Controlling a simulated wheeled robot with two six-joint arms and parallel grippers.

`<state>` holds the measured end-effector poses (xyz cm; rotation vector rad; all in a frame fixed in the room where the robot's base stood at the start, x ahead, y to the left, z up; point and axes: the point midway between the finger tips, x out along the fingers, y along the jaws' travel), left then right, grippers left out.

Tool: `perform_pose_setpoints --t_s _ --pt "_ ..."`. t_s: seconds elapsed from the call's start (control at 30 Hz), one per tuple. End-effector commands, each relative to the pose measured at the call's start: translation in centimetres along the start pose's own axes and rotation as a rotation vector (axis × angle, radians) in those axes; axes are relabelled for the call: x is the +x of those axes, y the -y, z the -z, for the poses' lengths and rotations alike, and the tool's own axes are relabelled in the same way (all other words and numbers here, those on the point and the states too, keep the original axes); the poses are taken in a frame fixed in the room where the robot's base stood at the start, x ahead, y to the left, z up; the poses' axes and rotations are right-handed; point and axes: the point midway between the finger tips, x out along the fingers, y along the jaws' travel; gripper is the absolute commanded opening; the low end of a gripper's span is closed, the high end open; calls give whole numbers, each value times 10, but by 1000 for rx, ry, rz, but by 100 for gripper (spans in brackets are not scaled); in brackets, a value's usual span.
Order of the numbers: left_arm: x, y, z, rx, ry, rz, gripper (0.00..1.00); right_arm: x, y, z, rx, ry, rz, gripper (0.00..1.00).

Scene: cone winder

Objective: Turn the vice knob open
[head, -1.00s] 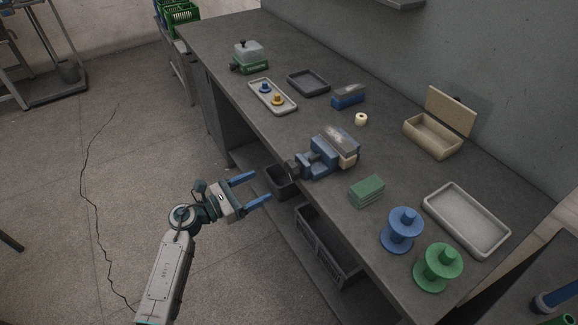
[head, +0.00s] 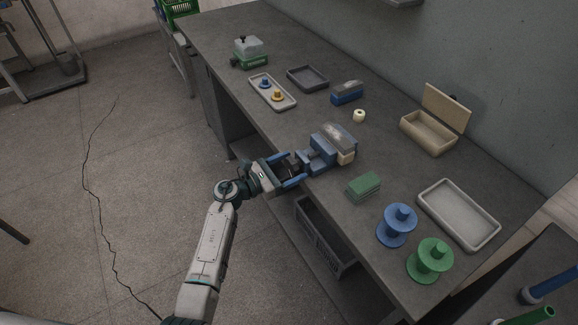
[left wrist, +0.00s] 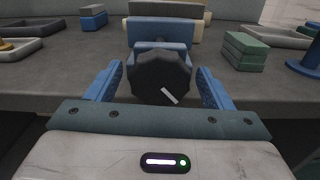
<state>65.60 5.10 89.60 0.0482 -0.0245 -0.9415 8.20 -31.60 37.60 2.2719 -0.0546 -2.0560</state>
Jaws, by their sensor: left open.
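The blue vice (head: 326,150) stands at the front edge of the workbench, with a grey top block and a tan rear part. Its black ribbed knob (left wrist: 160,78) faces me in the left wrist view and carries a white mark at its lower right. My left gripper (head: 288,172) is open, its two blue fingers on either side of the knob. In the left wrist view the fingers (left wrist: 160,88) flank the knob with a small gap visible on each side. In the head view the gripper largely hides the knob. My right gripper is not in view.
The workbench (head: 290,115) holds a green block (head: 364,186), a blue spool (head: 397,225) and a green spool (head: 430,260) right of the vice. A grey tray (head: 458,214) and open tan box (head: 428,133) lie behind. A dark crate (head: 325,238) sits below.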

Motion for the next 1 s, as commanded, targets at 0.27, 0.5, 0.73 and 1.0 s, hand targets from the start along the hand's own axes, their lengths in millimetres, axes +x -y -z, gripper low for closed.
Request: perform_pose_setpoints --t_s 0.27,0.5,0.73,1.0 --pt "0 0 0 0 0 0 45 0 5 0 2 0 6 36" --pt "0 0 0 -5 0 0 30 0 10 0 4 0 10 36" --pt "0 0 0 -70 -1 1 30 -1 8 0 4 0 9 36" --pt "0 0 0 -253 -2 1 30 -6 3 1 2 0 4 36"
